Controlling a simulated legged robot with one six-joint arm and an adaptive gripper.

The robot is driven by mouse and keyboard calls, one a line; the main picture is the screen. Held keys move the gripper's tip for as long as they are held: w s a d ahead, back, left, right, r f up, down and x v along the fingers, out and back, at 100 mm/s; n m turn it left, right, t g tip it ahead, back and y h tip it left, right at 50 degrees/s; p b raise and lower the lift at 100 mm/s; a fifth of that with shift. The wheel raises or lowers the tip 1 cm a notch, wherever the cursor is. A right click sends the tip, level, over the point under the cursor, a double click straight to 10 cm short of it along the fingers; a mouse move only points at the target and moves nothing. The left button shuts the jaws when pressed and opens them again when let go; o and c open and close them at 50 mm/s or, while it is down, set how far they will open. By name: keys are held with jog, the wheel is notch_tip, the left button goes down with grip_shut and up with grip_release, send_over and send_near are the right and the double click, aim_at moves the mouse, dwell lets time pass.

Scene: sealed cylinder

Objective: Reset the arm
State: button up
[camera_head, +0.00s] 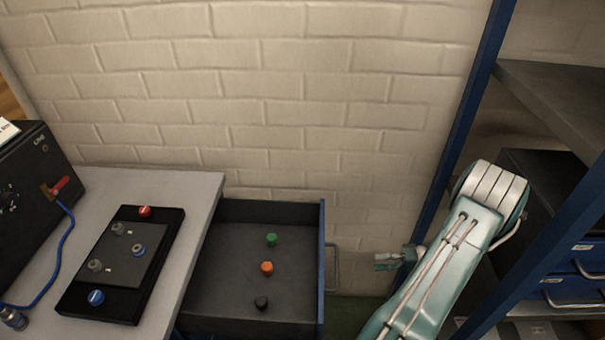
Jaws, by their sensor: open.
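My arm (450,255) rises from the bottom right of the head view and bends at a pale ribbed joint near the blue shelf post. My gripper (380,262) shows left of the arm, small and partly hidden behind it. Its fingers point left, toward the open drawer (210,311), and are apart with nothing visible between them. The gripper is right of the drawer's handle (332,268) and apart from it.
The drawer holds a green (271,240), an orange (266,268) and a black cylinder (261,303). A black panel (125,265) with knobs lies on the grey table (190,190), beside a black box (40,185). Blue-framed shelving (468,130) stands close on the right.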

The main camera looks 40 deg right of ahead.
jog(key=w+a+r+n+g+h, duration=0.2)
jog(key=w+a+r+g, duration=0.35)
jog(key=a+r, duration=0.2)
jog(key=w+a+r+n+g+h, duration=0.1)
jog(key=w+a+r+n+g, duration=0.2)
jog(key=w+a+r+g, duration=0.35)
jog(key=s+a+r+n+t+h, duration=0.2)
jog(key=s+a+r+t+h, duration=0.1)
jog(key=a+r, duration=0.4)
jog(key=s+a+r+n+t+h, duration=0.2)
jog(key=a+r+h, duration=0.3)
jog(key=a, duration=0.8)
notch_tip(320, 180, up, 3)
jog(key=shift+s+a+r+t, duration=0.15)
jog(key=shift+s+a+t, duration=0.2)
jog(key=shift+s+t, duration=0.35)
jog(key=shift+w, duration=0.15)
